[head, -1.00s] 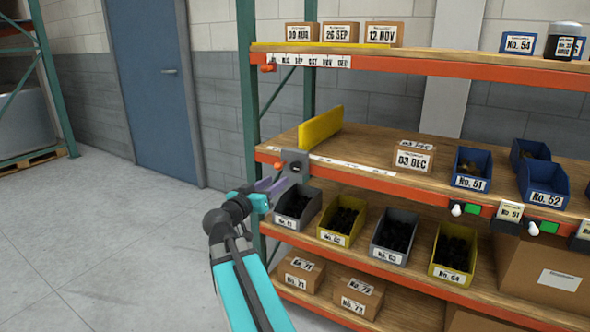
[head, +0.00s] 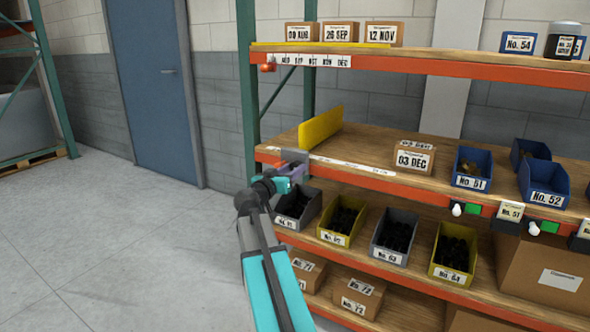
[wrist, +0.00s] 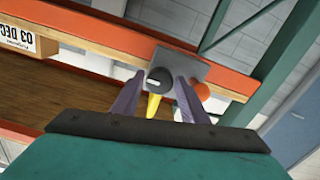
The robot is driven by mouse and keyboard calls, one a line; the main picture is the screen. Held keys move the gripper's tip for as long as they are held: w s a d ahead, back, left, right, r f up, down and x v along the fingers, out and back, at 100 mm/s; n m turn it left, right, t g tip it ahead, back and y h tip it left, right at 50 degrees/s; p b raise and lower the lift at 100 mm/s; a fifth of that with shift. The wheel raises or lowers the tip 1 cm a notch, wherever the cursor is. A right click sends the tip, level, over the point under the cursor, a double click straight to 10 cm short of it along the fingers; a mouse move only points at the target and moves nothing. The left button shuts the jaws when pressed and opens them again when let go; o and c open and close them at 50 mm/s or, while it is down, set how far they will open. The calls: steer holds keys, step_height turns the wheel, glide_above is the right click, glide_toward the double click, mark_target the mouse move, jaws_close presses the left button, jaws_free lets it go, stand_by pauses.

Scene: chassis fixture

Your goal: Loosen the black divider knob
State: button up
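The black divider knob (wrist: 159,80) sits on a grey bracket (wrist: 184,64) at the shelf beam, seen in the wrist view. In the head view the bracket (head: 297,156) is at the left end of the middle shelf, below the yellow divider (head: 320,127); my gripper hides the knob there. My gripper (wrist: 160,79) is open, with one purple finger on each side of the knob. I cannot tell whether the fingers touch it. A bit of the yellow divider (wrist: 154,106) shows between the fingers. In the head view my gripper (head: 291,170) is at the bracket.
A red-orange knob (head: 267,68) is on the upper beam's left end. Grey bin No. 61 (head: 290,222) stands just below my gripper. The green upright (head: 248,90) is close on the left. A box marked 03 DEC (head: 414,158) stands farther right. Floor to the left is clear.

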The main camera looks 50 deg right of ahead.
steer(key=shift+x, duration=0.8)
steer(key=c, duration=0.8)
steer(key=shift+o, duration=0.2)
